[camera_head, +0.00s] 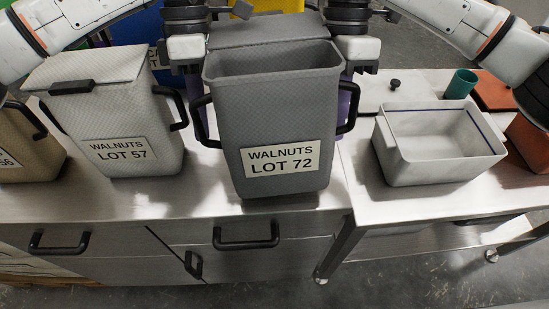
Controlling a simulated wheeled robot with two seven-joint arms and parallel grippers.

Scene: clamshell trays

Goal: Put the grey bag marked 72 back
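The grey bag (279,118) marked WALNUTS LOT 72 is upright in the middle of the head view, over the front of the metal counter. Its lid (267,30) is folded back and its mouth is open; the bottom inside is hidden. It has a black handle on each side. My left gripper (190,62) is at its upper left, near the left handle (203,122). My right gripper (353,62) is at its upper right, near the right handle (349,108). The fingertips do not show clearly, so I cannot tell if they grip anything.
A pale bag (115,115) marked LOT 57, lid down, stands left, with a tan bag (35,135) beyond it. Right are a white open bin (440,145), a teal cup (461,84) and an orange-brown item (494,91). The metal counter (180,205) has drawers below.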

